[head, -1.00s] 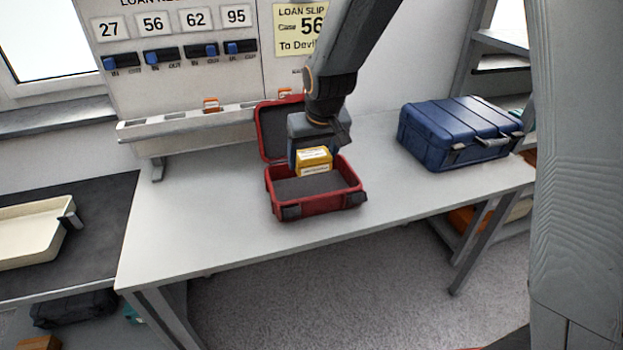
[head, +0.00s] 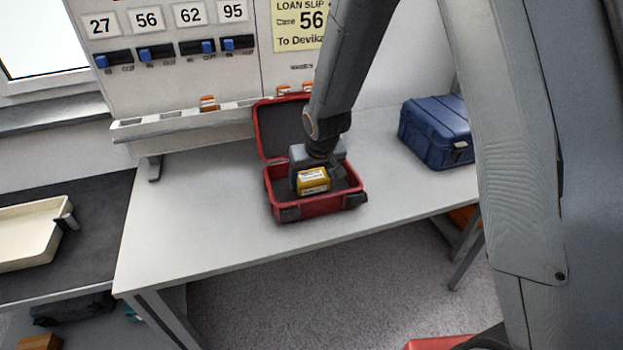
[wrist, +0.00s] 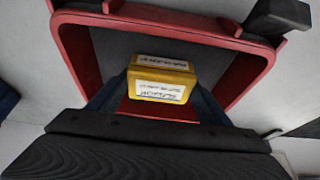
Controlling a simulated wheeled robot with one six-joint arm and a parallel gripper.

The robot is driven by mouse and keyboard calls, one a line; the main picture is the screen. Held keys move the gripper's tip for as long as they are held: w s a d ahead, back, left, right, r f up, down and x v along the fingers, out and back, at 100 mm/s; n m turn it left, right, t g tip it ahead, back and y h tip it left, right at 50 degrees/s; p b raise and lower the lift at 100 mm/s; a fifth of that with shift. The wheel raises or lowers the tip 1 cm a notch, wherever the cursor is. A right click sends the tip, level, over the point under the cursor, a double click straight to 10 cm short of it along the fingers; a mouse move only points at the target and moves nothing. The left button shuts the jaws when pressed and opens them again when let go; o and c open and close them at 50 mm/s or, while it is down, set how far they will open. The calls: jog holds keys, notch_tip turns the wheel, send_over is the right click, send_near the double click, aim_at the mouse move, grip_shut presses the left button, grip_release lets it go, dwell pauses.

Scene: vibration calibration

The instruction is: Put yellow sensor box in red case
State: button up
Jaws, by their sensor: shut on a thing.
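The red case (head: 290,213) stands open on the grey table, its lid tilted up at the back. The yellow sensor box (head: 312,180) is inside the case's outline, low between the walls; I cannot tell whether it touches the bottom. My gripper (head: 318,176) reaches down into the case and is shut on the box. In the wrist view the yellow box (wrist: 162,80) shows its white labels between my fingers, with the red case rim (wrist: 255,62) around it.
A closed blue case (head: 435,133) stands on the table to the right. A cream tray (head: 30,232) lies on the dark bench at left. The table's left part is clear.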

jog(key=shift+f, duration=0.2)
jog(key=shift+f, duration=0.15)
jog(key=o, duration=1.1)
jog(key=shift+r, duration=0.35)
jog(key=b+v, duration=0.2)
jog(key=v, duration=0.9)
jog(key=s+d+m+g, duration=0.1)
jog(key=s+d, duration=0.4)
jog(key=s, duration=0.1)
jog(key=s+d+f+m+g, duration=0.1)
jog(key=s+d, duration=0.4)
jog(key=s, duration=0.1)
jog(key=s+d+f+m+g+h, duration=0.1)
jog(key=s+d, duration=0.5)
jog(key=s, duration=0.1)
jog(key=shift+f, duration=0.25)
